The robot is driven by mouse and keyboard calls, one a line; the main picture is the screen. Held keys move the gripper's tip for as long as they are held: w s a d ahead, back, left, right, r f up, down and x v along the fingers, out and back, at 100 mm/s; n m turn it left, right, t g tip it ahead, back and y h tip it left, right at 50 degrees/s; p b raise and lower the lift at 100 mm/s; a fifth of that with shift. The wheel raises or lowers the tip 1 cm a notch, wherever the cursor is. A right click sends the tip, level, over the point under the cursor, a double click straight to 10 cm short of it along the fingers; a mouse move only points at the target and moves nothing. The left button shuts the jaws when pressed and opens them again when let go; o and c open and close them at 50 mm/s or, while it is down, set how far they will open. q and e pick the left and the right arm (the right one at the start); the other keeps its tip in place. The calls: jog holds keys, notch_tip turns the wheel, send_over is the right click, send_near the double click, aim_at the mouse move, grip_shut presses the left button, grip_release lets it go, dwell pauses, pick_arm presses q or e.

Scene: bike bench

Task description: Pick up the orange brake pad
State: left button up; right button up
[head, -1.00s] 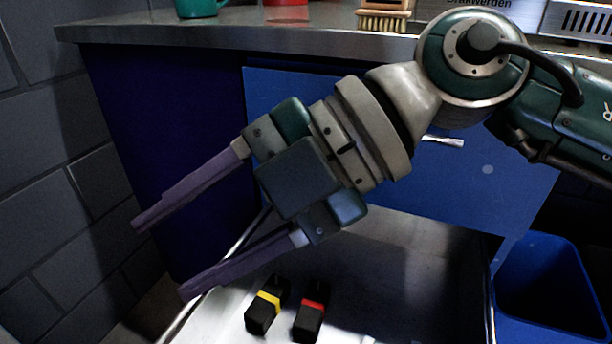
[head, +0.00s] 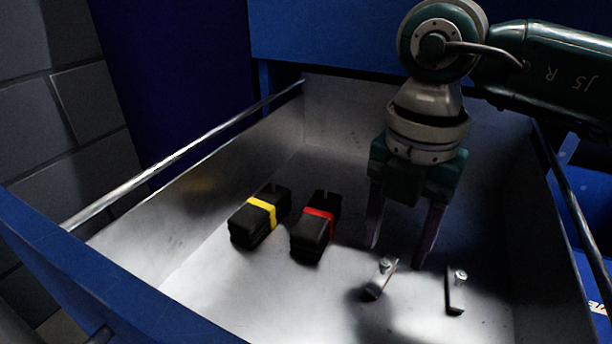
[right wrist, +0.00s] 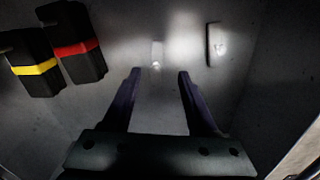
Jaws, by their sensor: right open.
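Two small pale metal pieces, each with a round stud, lie on the drawer floor: the left piece (head: 376,283) and the right piece (head: 455,296). They may be brake pads; no clear orange shows on either. In the right wrist view the left piece (right wrist: 156,52) lies ahead between my fingertips, and the right piece (right wrist: 213,45) lies off to the right. My right gripper (head: 396,256) points down into the drawer, open and empty, just behind the left piece. It also shows in the right wrist view (right wrist: 160,72). My left gripper is not in view.
A black block with a yellow band (head: 245,229) and one with a red band (head: 309,240) lie left of my gripper. The open metal drawer (head: 215,285) has raised walls all round and a blue front (head: 75,280). Its front floor is mostly clear.

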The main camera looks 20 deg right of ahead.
aim_at(385, 262)
jog(key=f+b, duration=0.2)
jog(key=f, duration=0.1)
jog(key=f+b, duration=0.2)
jog(key=shift+w+a+f, duration=0.15)
jog(key=shift+a, duration=0.15)
grip_shut()
